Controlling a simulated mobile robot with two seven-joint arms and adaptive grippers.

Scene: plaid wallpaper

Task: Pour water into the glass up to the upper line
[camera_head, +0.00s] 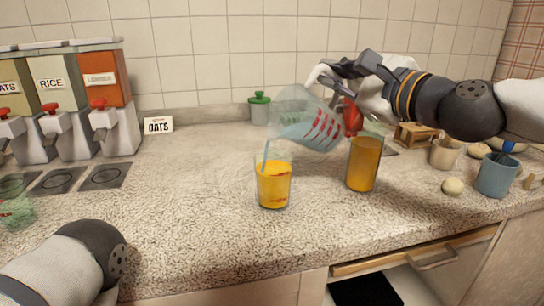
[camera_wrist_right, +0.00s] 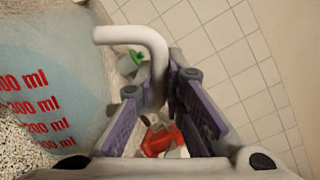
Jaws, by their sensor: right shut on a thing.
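My right gripper (camera_head: 345,82) is shut on the handle of a clear measuring jug (camera_head: 308,125) with red markings, held tilted in the air to the left. The right wrist view shows the jug's handle (camera_wrist_right: 150,45) between the two fingers and the jug wall with red ml marks (camera_wrist_right: 35,105). A thin bluish stream runs from the jug's lip into a glass (camera_head: 274,184). This glass stands upright on the counter, holds yellow-orange contents and has red marks. My left arm shows at the lower left, but its gripper is out of view.
A tall glass of orange liquid (camera_head: 363,165) stands just right of the filling glass. A blue cup (camera_head: 496,176) is at right. A drawer (camera_head: 415,258) is open below. The counter's left middle is clear.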

